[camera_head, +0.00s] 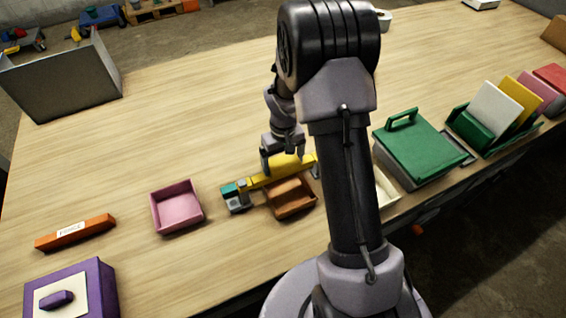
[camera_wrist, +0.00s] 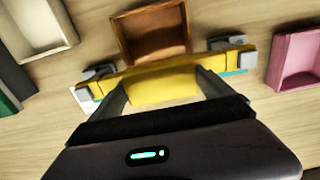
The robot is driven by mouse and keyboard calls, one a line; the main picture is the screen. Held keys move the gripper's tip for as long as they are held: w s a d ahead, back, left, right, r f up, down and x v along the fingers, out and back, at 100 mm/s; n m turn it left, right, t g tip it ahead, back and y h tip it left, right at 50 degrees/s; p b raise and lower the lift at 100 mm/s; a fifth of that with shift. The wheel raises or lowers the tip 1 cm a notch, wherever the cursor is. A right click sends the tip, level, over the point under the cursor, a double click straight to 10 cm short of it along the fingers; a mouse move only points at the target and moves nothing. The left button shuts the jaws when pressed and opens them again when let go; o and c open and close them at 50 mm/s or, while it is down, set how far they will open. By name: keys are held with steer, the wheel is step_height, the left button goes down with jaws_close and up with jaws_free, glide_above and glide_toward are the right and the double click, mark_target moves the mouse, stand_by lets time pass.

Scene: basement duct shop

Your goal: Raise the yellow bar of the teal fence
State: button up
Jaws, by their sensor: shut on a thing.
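In the wrist view the yellow bar (camera_wrist: 165,75) runs between two grey brackets, and a thin strip of the teal fence (camera_wrist: 246,59) shows at the right end. My gripper (camera_head: 283,161) is over the bar's middle, pointing down. In the wrist view my gripper (camera_wrist: 163,90) has a finger on each side of the bar's wide yellow middle part and is shut on it.
The orange-brown tray (camera_head: 292,208) is right beside the bar. A pink tray (camera_head: 177,207) stands to the left, with an orange bar (camera_head: 76,233) and purple box (camera_head: 100,285) beyond. A green-lidded box (camera_head: 418,147) stands right of my arm. The bench's back middle is clear.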

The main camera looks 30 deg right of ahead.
mark_target(283, 162)
steer(key=shift+w+r, duration=0.1)
steer(key=shift+r, duration=0.05)
steer(key=o, duration=1.8)
step_height(283, 162, up, 18)
steer(key=p, duration=0.4)
steer(key=shift+f, duration=0.25)
steer(key=s+a+r+m+t+b, duration=0.25)
steer(key=s+a+r+b, duration=0.25)
steer(key=s+a+b, duration=0.5)
steer(key=s+a+f+m+t+y+b, duration=0.1)
steer(key=s, duration=0.5)
steer(key=s+a+f+m+t+y+b, duration=0.1)
steer(key=s+a+f+t+b, duration=0.1)
steer(key=s, duration=0.4)
steer(key=shift+a, duration=0.3)
